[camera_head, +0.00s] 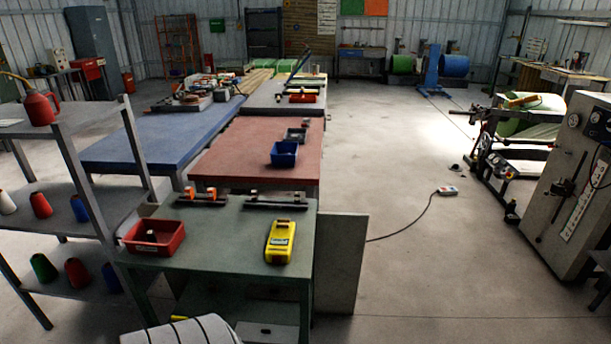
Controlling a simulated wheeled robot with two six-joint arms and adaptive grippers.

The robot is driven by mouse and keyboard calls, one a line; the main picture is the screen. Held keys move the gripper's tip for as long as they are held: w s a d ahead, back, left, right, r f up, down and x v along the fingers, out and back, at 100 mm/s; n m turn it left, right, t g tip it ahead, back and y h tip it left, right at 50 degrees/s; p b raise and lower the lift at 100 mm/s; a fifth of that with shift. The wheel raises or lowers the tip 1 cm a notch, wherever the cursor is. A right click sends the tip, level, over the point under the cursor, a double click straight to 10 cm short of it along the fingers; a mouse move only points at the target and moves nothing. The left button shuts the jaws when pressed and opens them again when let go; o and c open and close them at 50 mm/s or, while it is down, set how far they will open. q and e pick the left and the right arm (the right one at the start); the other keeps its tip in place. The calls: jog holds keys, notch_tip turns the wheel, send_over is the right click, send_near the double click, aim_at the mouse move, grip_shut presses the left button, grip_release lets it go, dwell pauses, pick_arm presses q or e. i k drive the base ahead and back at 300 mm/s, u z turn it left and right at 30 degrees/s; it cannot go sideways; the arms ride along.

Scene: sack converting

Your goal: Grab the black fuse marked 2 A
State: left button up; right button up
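I cannot make out a black fuse marked 2 A in the head view; any marking at this distance is too small to read. A red bin (140,247) stands on the near green table (225,240), with a small dark and pale item (151,234) inside that I cannot identify. A yellow device (279,243) lies to the right of the bin on the same table. Neither of my grippers is in view.
Shelves with coloured cones (41,205) stand at the left. Beyond the green table are a red-topped table (250,165) with a blue bin (284,154) and a blue table (160,140). Open floor (420,260) lies to the right, crossed by a cable; machines stand farther right.

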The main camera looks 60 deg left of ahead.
aim_at(255, 197)
jog(key=u, duration=0.15)
jog(key=i, duration=1.2)
jog(key=u, duration=1.45)
jog(key=i, duration=0.8)
jog(key=u, duration=0.75)
